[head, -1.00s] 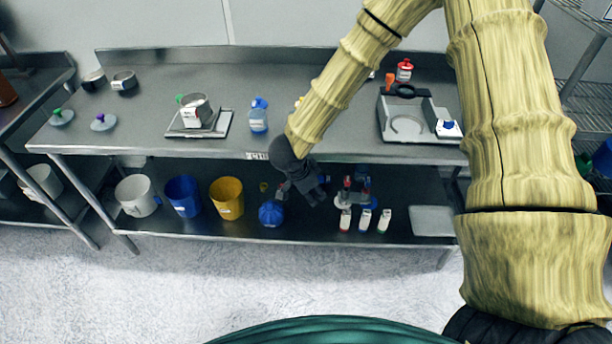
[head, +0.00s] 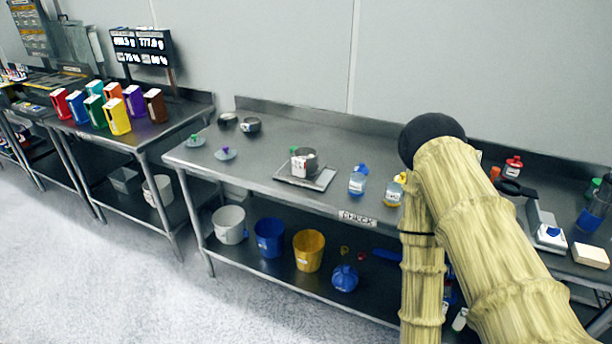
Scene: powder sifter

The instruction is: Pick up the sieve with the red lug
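Two dark, round, shallow vessels that look like sieves stand at the back left of the middle bench: one at the left (head: 228,119) and one beside it (head: 250,125). I cannot make out a red lug on either. A third dark round vessel (head: 306,157) with a white label sits on a flat scale (head: 318,182); a red lug is not clear on it either. My arm crosses the right of the head view, and my gripper does not show, so whether it is open or shut is hidden.
Lids with a green knob (head: 196,140) and a purple knob (head: 226,153) lie at the bench's left. Bottles (head: 357,184) stand right of the scale. White (head: 229,228), blue (head: 269,240) and yellow (head: 308,252) buckets stand below. Coloured jugs (head: 117,118) fill the left bench.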

